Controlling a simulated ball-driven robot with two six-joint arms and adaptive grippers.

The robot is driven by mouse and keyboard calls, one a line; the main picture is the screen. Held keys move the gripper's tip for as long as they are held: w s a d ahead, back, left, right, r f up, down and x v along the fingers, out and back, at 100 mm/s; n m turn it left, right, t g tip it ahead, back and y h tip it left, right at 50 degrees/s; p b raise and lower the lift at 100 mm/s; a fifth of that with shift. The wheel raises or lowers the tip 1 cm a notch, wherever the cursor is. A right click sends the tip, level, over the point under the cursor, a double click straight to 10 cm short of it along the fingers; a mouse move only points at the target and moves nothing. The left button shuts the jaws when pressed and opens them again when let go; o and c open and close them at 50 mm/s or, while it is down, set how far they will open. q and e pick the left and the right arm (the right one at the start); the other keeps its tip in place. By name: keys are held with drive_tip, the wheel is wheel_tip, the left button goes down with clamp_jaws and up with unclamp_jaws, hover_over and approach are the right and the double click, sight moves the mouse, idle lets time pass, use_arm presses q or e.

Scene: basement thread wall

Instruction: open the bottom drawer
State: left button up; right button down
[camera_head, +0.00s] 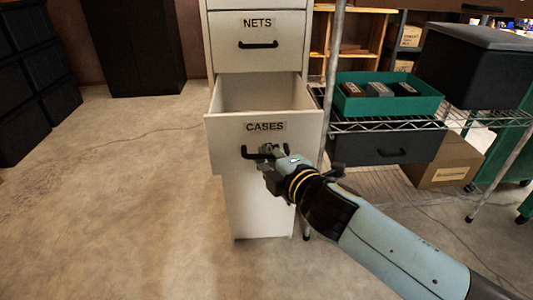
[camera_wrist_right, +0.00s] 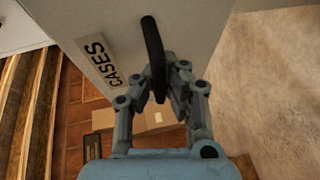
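A tall white cabinet has a closed upper drawer labelled NETS (camera_head: 258,24) and a lower drawer labelled CASES (camera_head: 222,130). The CASES drawer stands pulled out, and its inside shows from above as empty where visible. Its black handle (camera_head: 250,153) is on the front, below the label; it also shows in the right wrist view (camera_wrist_right: 152,45). My right gripper (camera_head: 268,153) is at the right part of this handle. In the wrist view its fingers (camera_wrist_right: 157,82) lie on both sides of the handle and appear closed on it. My left gripper is not in view.
A wire shelf right of the cabinet holds a green tray (camera_head: 385,106) and a black bin (camera_head: 470,70). A dark drawer (camera_head: 385,149) hangs under it, and a cardboard box (camera_head: 445,165) sits below. Open floor (camera_head: 120,200) lies left and in front.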

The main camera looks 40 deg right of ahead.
drive_tip(key=c, duration=1.5)
unclamp_jaws()
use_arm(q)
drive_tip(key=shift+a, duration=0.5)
use_arm(e)
drive_tip(key=shift+o, duration=0.6)
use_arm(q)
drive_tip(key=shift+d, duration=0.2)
use_arm(e)
drive_tip(key=v, duration=1.2)
